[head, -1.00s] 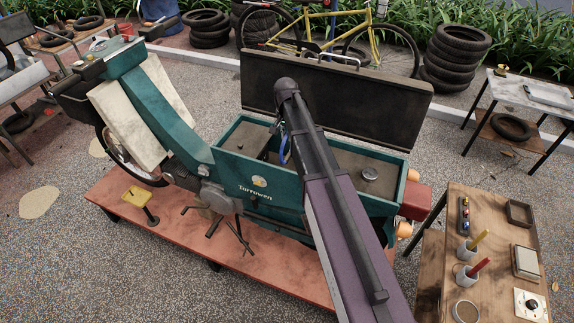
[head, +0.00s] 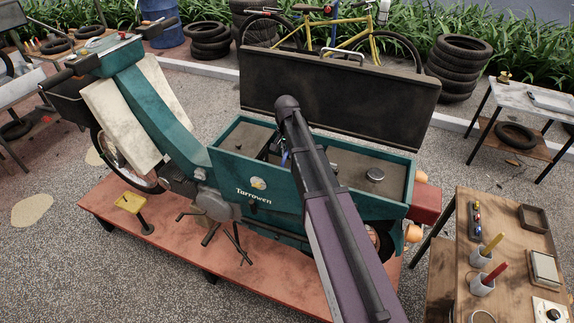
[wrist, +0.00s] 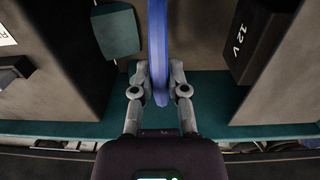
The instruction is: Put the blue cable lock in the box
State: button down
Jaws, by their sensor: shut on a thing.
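The blue cable lock (wrist: 158,40) runs upward from between my gripper's fingers (wrist: 160,85) in the wrist view, and the fingers are shut on it. In the head view only a small blue bit of the lock (head: 284,158) shows beside my arm, within the outline of the open teal box (head: 225,158) on the scooter. My arm hides most of the gripper and the middle of the box there. I cannot tell whether the lock touches the box floor.
The box's dark lid (head: 400,100) stands open behind it. In the wrist view a black "12 V" block (wrist: 262,40) is at right and a teal block (wrist: 116,33) at left. A round metal cap (head: 375,174) sits at the box's right. A wooden bench (head: 510,250) stands front right.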

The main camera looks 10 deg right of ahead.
jog(key=shift+f, duration=0.1)
dwell(0.3)
jog(key=shift+f+b, duration=1.9)
jog(key=shift+b, duration=0.05)
jog(key=shift+f, duration=0.15)
jog(key=c, duration=0.6)
grip_release()
jog(key=shift+c, duration=0.2)
notch_tip(320, 180, up, 12)
jog(key=p, duration=1.2)
jog(key=shift+a, duration=0.1)
jog(key=shift+r, duration=0.2)
jog(key=s+d+n, duration=0.1)
jog(key=s+n, duration=0.5)
jog(key=s, duration=1.7)
jog(key=shift+s+d+n, duration=0.2)
jog(key=shift+s+n, duration=0.1)
jog(key=shift+n, duration=0.1)
